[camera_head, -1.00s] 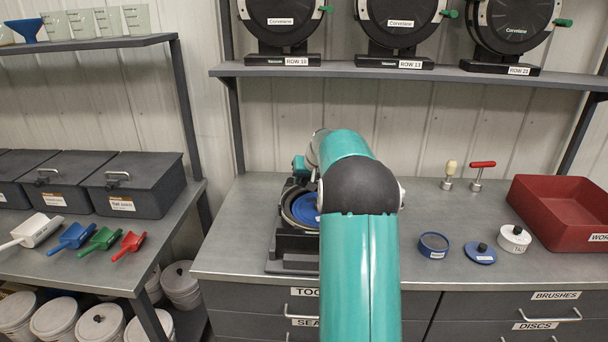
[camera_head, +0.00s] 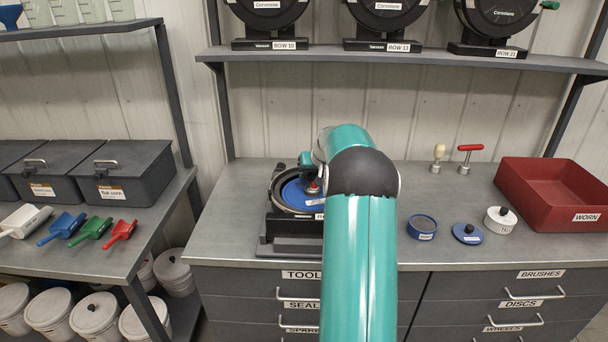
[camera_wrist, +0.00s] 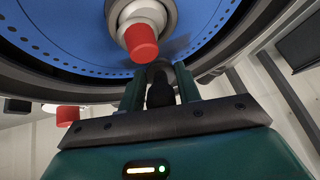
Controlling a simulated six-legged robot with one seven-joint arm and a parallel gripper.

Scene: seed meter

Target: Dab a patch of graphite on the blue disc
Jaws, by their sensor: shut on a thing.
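The blue disc (camera_head: 293,196) sits in a dark round housing on a stand on the bench, left of my arm. In the wrist view the disc (camera_wrist: 70,35) fills the top, with a ring of small holes along its rim and a red-tipped pale hub (camera_wrist: 141,40) at its centre. My gripper (camera_wrist: 160,88) is shut on a small dark tool (camera_wrist: 160,92) with a greyish top, close below the disc. Whether they touch is unclear. A darker area shows on the disc right of the hub; I cannot tell shadow from graphite.
A blue open tin (camera_head: 422,227) with dark contents, a blue lid (camera_head: 467,234), a white knobbed pot (camera_head: 500,220) and a red tray (camera_head: 553,196) stand to the right. Two handled tools (camera_head: 438,158) (camera_head: 469,157) stand behind. A shelf (camera_head: 400,60) hangs above.

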